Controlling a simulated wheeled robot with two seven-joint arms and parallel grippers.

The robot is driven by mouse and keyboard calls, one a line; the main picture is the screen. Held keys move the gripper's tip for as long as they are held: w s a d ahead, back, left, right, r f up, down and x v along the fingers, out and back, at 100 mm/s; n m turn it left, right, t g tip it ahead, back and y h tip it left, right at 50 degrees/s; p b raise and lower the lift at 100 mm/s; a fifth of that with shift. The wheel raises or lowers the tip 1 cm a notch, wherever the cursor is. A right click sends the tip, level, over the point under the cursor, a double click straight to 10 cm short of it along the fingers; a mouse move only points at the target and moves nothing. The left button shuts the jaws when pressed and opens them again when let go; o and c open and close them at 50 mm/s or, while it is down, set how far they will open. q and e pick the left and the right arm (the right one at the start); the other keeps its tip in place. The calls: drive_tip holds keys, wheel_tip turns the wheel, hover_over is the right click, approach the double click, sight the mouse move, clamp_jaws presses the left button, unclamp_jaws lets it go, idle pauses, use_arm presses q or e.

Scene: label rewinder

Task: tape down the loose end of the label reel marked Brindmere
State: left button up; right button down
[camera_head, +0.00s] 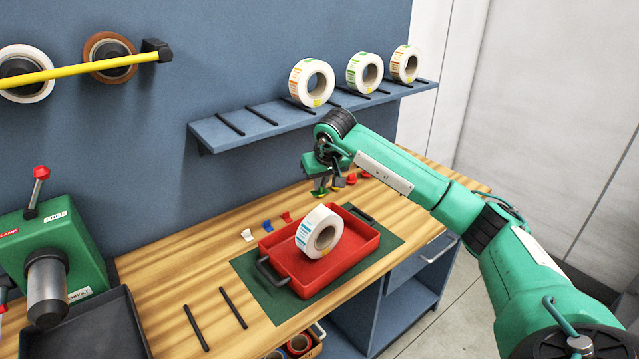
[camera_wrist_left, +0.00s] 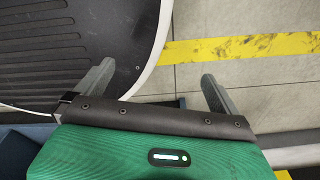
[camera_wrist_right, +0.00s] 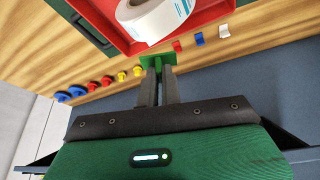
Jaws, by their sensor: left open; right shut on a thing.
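A white label reel (camera_head: 318,233) with blue print stands on edge in the red tray (camera_head: 352,263). It also shows in the right wrist view (camera_wrist_right: 155,20). I cannot read any name on it or make out a loose end. My right gripper (camera_wrist_right: 158,68) is shut on a small green piece (camera_wrist_right: 157,57), above the bench just behind the tray. In the head view, this gripper (camera_head: 327,187) is partly hidden by its own wrist. My left gripper (camera_wrist_left: 156,75) is open and empty over the floor, outside the head view.
Small white (camera_head: 247,235), blue (camera_head: 267,225) and red (camera_head: 286,217) pieces lie behind the tray. More coloured pieces (camera_wrist_right: 106,80) lie beyond my right gripper. Three reels stand on the wall shelf (camera_head: 240,127). A green machine (camera_head: 55,245) is at left.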

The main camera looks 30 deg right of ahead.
sight(321, 194)
drive_tip(key=shift+s+f+b, duration=0.1)
drive_tip(key=shift+f+b, duration=0.5)
drive_tip(key=shift+f, duration=0.5)
drive_tip(key=shift+f+b, duration=0.75)
drive_tip(key=shift+f, duration=0.5)
drive_tip(key=shift+f+b, duration=0.3)
drive_tip(key=shift+f, duration=0.2)
drive_tip(key=shift+f+b, duration=0.35)
drive_tip(key=shift+f, duration=0.15)
use_arm(q)
drive_tip(key=f, duration=0.3)
drive_tip(key=shift+w+d+f, duration=0.25)
drive_tip(key=shift+w+f, duration=0.05)
drive_tip(key=shift+f, duration=0.1)
use_arm(e)
drive_tip(key=shift+f, duration=0.1)
use_arm(q)
drive_tip(key=shift+s+a, duration=0.1)
drive_tip(key=shift+s, duration=0.25)
drive_tip(key=shift+f, duration=0.2)
use_arm(e)
drive_tip(key=shift+f, duration=0.25)
use_arm(q)
drive_tip(key=shift+w, duration=0.2)
use_arm(e)
drive_tip(key=shift+f, duration=0.15)
